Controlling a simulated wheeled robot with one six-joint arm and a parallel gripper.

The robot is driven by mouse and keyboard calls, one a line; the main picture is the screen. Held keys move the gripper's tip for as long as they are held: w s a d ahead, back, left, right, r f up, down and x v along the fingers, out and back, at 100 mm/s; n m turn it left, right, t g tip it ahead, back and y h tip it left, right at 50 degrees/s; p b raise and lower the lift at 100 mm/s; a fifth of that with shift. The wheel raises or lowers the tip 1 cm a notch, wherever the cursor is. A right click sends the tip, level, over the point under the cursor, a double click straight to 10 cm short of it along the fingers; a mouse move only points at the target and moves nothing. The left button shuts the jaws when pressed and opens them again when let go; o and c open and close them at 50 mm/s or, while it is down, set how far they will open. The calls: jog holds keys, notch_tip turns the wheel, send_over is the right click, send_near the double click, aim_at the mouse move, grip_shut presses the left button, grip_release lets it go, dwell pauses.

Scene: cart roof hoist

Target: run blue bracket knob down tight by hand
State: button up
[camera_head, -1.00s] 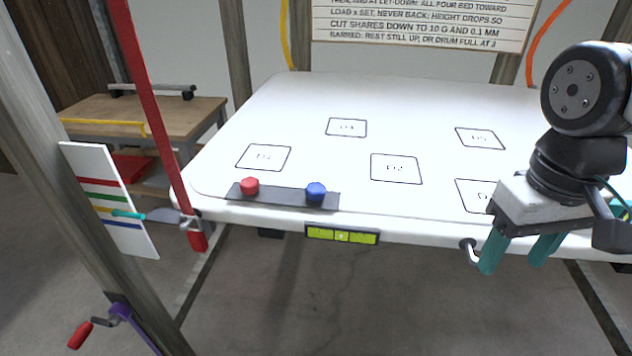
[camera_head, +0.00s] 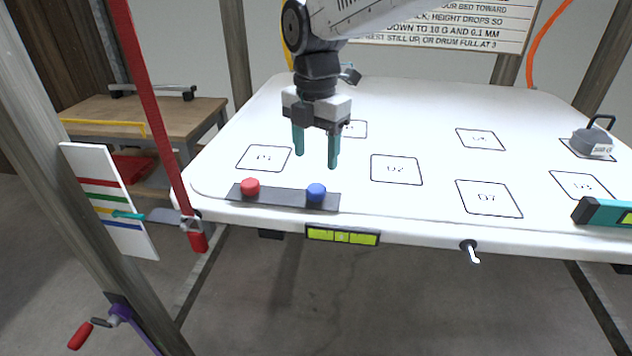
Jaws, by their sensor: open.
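The blue knob (camera_head: 316,192) sits on the right part of a dark flat bracket strip (camera_head: 285,199) at the front left edge of the white board. A red knob (camera_head: 250,186) sits on the same strip to its left. My gripper (camera_head: 316,163) is open and empty, with two teal fingers pointing down. In the picture it is just above and behind the blue knob, apart from it. Whether the blue knob is tight against the strip cannot be told.
The white board (camera_head: 430,140) has several marked squares. A grey weight (camera_head: 592,142) and a teal tool (camera_head: 603,213) lie at its right. A green level (camera_head: 342,236) is on the front edge. A red strap (camera_head: 150,110) runs down at the left, near the board's corner.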

aim_at(316, 187)
notch_tip(316, 187, down, 8)
jog(key=shift+r, duration=0.1)
dwell(0.4)
jog(key=c, duration=1)
